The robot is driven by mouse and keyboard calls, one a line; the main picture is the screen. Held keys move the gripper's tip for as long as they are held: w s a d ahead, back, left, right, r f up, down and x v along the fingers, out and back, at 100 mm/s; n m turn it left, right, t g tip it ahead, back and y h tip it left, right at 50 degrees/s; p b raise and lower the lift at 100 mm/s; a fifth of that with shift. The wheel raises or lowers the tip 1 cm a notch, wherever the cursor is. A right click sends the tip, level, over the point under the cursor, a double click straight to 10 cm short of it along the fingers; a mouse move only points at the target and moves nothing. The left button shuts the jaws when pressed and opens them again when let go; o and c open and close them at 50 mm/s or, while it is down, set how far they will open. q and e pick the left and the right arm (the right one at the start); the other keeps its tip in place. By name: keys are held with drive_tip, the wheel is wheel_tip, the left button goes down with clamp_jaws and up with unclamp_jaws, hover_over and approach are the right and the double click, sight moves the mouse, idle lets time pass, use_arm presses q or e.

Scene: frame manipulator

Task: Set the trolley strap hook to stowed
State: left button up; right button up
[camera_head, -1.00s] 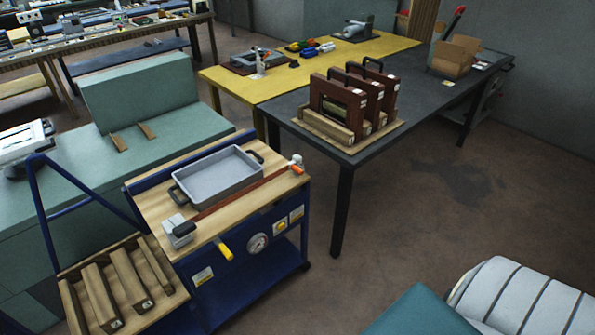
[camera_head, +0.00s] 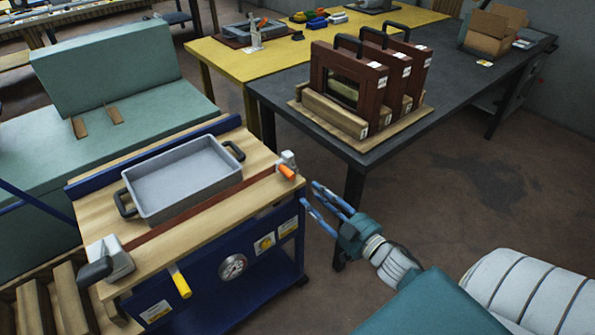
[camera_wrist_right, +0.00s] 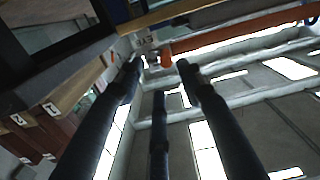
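The trolley (camera_head: 232,267) is blue with a wooden top that carries a grey tray (camera_head: 187,178). A red-brown strap (camera_head: 205,213) runs along the tray's front side, from a grey buckle with a black handle (camera_head: 108,262) to a small grey metal fitting with an orange tab (camera_head: 287,171) at the right end, apparently the hook. The orange tab also shows in the right wrist view (camera_wrist_right: 166,58), just beyond the fingertips. My right gripper (camera_head: 309,193) is just right of and below that fitting, apart from it, with its fingers spread and empty. My left gripper is out of view.
A dark table (camera_head: 455,112) with a rack of brown frames (camera_head: 347,88) stands behind and right of the trolley, close to the right gripper. A yellow handle (camera_head: 180,281) sticks out of the trolley front. A green bench (camera_head: 30,150) is at left. Open floor lies at right.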

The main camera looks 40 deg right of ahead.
sight(295, 177)
drive_tip(key=w, duration=0.1)
drive_tip(key=w+a+r, duration=0.1)
drive_tip(key=w, duration=0.2)
drive_tip(key=shift+a+r+p, duration=0.2)
drive_tip(key=shift+r+p, duration=0.1)
drive_tip(key=shift+r, duration=0.05)
drive_tip(key=w, duration=0.4)
drive_tip(key=shift+w+f, duration=0.3)
drive_tip(key=shift+w, duration=0.05)
drive_tip(key=shift+w+a+r, duration=0.1)
drive_tip(key=shift+w, duration=0.75)
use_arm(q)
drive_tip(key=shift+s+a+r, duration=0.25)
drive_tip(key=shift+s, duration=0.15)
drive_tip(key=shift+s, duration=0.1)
use_arm(e)
drive_tip(key=c, duration=0.9)
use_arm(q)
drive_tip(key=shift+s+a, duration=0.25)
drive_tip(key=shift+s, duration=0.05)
use_arm(e)
clamp_jaws()
